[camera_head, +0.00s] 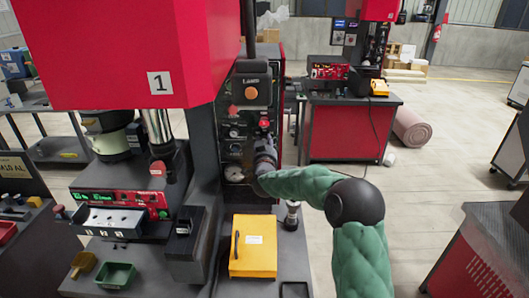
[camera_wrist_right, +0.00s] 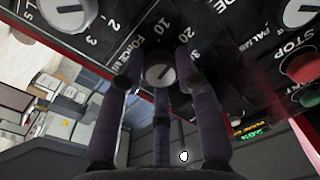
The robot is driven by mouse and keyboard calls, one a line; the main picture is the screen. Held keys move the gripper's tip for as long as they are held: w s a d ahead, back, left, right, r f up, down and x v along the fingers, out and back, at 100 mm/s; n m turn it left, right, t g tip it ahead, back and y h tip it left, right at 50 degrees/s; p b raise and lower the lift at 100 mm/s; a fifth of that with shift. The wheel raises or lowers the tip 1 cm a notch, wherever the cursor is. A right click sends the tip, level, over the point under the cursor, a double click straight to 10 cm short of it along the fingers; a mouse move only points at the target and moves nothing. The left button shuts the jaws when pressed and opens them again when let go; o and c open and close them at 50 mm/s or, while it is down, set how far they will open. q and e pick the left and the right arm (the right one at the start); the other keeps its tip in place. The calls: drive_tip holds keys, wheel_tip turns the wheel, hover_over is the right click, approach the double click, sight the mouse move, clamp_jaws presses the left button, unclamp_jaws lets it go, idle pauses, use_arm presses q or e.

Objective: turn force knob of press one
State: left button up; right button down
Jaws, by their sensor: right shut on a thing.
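Press one (camera_head: 110,50) is the large red machine with a white "1" label at the left of the head view. In the right wrist view the force knob (camera_wrist_right: 160,72), a grey round knob beside "FORCE" lettering and a 10-20-30 scale, sits between the fingertips of the right gripper (camera_wrist_right: 158,84). The fingers are shut on it. In the head view the gripper hides this knob. My left gripper is in neither view.
Close by on the panel are another selector knob (camera_wrist_right: 68,10) and a red stop button (camera_wrist_right: 302,68). A yellow case (camera_head: 254,247) stands below. Open floor lies to the right.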

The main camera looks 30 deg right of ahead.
drive_tip(key=shift+m+b, duration=5.1)
drive_tip(key=shift+m, duration=0.6)
drive_tip(key=shift+h, duration=0.4)
drive_tip(key=c, duration=0.9)
unclamp_jaws()
drive_tip(key=shift+s+a, duration=0.1)
drive_tip(key=v, duration=1.1)
drive_tip(key=shift+s+a, duration=0.15)
drive_tip(key=shift+s, duration=0.2)
